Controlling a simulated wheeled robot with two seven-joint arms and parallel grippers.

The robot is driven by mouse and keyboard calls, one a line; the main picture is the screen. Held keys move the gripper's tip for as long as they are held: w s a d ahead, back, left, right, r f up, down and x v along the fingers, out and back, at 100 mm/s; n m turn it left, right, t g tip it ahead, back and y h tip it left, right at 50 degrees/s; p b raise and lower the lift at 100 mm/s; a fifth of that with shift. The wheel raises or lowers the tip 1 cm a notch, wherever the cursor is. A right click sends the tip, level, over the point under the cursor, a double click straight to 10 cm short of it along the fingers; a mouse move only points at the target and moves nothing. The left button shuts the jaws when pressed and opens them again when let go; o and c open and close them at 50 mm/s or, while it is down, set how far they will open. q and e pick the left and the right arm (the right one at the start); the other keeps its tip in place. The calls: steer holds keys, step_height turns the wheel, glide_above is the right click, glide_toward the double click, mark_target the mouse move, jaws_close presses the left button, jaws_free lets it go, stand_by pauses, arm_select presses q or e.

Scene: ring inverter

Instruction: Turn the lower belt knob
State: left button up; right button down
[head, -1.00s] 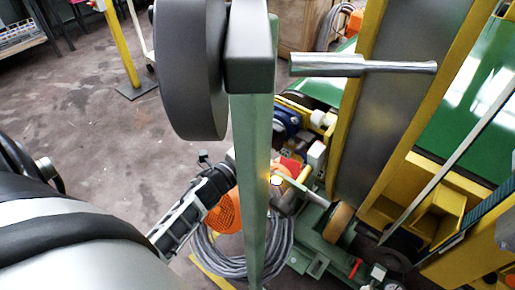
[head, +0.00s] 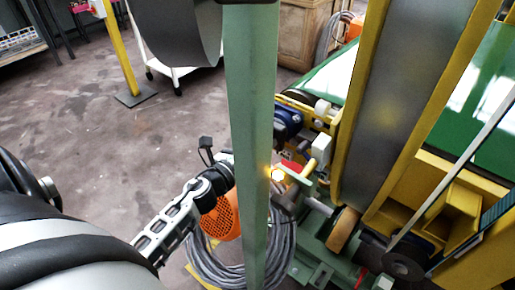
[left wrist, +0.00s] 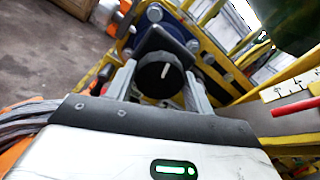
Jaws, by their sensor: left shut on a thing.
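The black round knob (left wrist: 160,76) with a white pointer line is in the middle of the left wrist view. My left gripper (left wrist: 158,84) is shut on it, with one grey finger on each side. The pointer line stands close to upright in that view. In the head view my left arm reaches in from the left, and its fingertips and the knob are hidden behind the green post. My right gripper is in neither view now.
The green post (head: 250,120) stands in front of the left gripper. A yellow-framed conveyor (head: 365,110) fills the right side. Coiled grey cable (head: 225,268) and an orange part (head: 222,218) lie close below the hand. Open floor (head: 90,170) is at left.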

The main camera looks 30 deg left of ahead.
arm_select(q)
steer(key=shift+f+m, duration=0.1)
steer(key=shift+m, duration=0.4)
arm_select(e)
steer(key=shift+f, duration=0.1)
arm_select(q)
steer(key=shift+m+b, duration=0.3)
steer(key=shift+m, duration=0.1)
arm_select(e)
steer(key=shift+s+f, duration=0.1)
arm_select(q)
steer(key=o, duration=1)
steer(key=shift+c, duration=0.2)
steer(key=s+a+b, duration=0.1)
steer(key=s+b, duration=0.2)
steer(key=s, duration=1.3)
steer(key=shift+b, duration=0.3)
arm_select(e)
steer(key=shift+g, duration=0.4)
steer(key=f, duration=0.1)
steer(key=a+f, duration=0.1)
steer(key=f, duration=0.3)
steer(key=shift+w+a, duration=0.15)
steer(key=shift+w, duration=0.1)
